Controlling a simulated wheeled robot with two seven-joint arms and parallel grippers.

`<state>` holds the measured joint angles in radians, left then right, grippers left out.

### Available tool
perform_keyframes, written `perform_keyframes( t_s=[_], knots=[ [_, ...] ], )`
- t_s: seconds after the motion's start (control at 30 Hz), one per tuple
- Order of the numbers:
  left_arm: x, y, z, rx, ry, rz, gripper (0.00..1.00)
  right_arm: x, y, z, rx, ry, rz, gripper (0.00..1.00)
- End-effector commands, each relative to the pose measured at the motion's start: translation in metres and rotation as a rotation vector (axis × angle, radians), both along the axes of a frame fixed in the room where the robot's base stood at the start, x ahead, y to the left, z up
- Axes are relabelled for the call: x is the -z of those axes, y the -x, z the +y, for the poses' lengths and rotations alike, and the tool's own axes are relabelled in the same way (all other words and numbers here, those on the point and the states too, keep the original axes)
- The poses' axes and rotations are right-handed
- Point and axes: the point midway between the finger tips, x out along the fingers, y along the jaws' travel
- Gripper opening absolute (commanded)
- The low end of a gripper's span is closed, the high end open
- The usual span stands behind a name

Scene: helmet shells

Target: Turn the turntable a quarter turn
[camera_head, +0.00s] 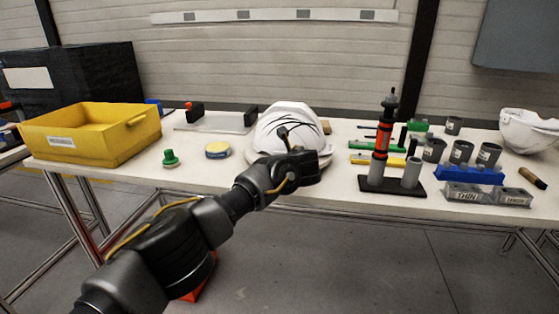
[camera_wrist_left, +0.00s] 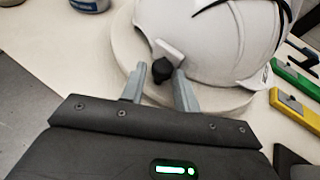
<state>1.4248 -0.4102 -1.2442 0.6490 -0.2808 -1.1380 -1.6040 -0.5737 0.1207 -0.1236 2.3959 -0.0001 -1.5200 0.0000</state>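The turntable is a pale round disc (camera_wrist_left: 232,100) on the table, with a white helmet shell (camera_head: 287,122) on top of it. The shell carries dark curved lines and also fills the upper part of the left wrist view (camera_wrist_left: 215,45). A small black knob (camera_wrist_left: 162,71) shows at the near side of the shell, above the disc. My left gripper (camera_wrist_left: 160,84) is over the disc's near edge, its two grey fingers apart on either side of the knob. I cannot tell whether they touch it. In the head view my left arm hides the near rim. My right gripper is not in view.
A yellow bin (camera_head: 100,138) stands at the left. A green knobbed piece (camera_head: 170,158) and a round tin (camera_head: 218,150) lie left of the turntable. At the right are a dark stand with a red-and-black tool (camera_head: 384,135), several grey cups and another white shell (camera_head: 527,130).

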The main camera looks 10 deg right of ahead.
Motion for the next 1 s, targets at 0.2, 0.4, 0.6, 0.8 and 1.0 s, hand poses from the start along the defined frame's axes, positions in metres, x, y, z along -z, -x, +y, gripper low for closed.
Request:
perform_keyframes(
  t_s=[0.2,0.4,0.6,0.8,1.0],
  knots=[
    [-0.005,-0.002,0.002,-0.004,-0.004,-0.008,0.3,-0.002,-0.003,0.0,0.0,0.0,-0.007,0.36],
    [-0.007,0.001,0.005,-0.007,-0.005,-0.003,0.3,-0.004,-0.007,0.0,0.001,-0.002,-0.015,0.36],
    [-0.013,0.019,0.003,-0.004,-0.001,0.001,0.3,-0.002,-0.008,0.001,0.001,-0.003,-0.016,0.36],
    [-0.026,0.052,0.001,-0.002,0.005,0.002,0.3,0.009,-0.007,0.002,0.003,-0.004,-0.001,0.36],
    [-0.038,0.083,-0.002,-0.002,0.007,0.005,0.3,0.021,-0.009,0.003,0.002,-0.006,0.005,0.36]
  ],
)
